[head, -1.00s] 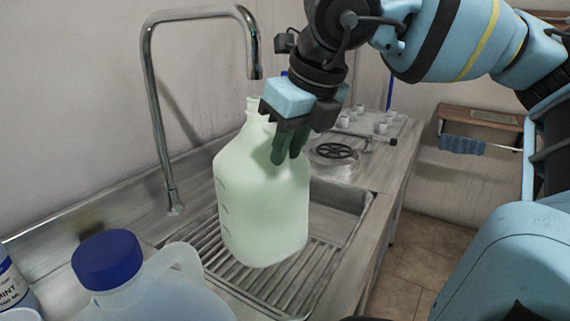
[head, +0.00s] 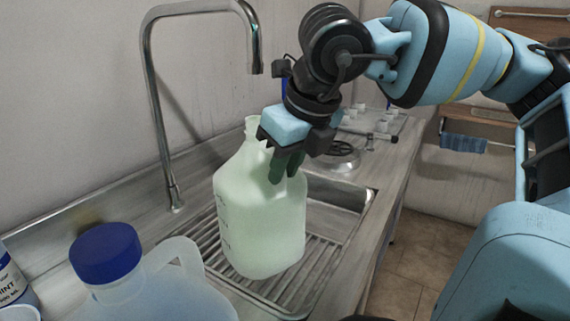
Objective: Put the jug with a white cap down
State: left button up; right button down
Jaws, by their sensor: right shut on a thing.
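A pale green translucent jug (head: 258,222) is in the middle of the head view, upright, over the ribbed metal sink tray. Its neck shows at the top left; no white cap can be made out on it. My right gripper (head: 287,166) comes from above right and is shut on the jug near its top, its dark green fingers at the shoulder. The gripper hides part of the jug's top. I cannot tell whether its base touches the ribs. My left gripper is not in view.
A steel tap (head: 157,105) arches behind and left of the jug. A large clear jug with a blue cap (head: 106,253) stands at front left, beside a partly seen labelled bottle (head: 14,281). Ribbed drainer (head: 318,262) shows free to the right. A small hob (head: 343,155) lies behind.

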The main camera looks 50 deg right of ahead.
jog(key=shift+f, duration=0.2)
jog(key=c, duration=1.3)
grip_release()
jog(key=shift+r, duration=0.1)
pick_arm(q)
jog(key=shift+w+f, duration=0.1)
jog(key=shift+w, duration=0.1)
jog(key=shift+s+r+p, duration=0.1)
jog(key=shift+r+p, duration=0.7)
jog(key=shift+p, duration=0.1)
pick_arm(e)
jog(key=d+v, duration=0.1)
jog(key=v, duration=1.1)
jog(key=shift+a+r, duration=0.45)
jog(key=shift+a, duration=0.1)
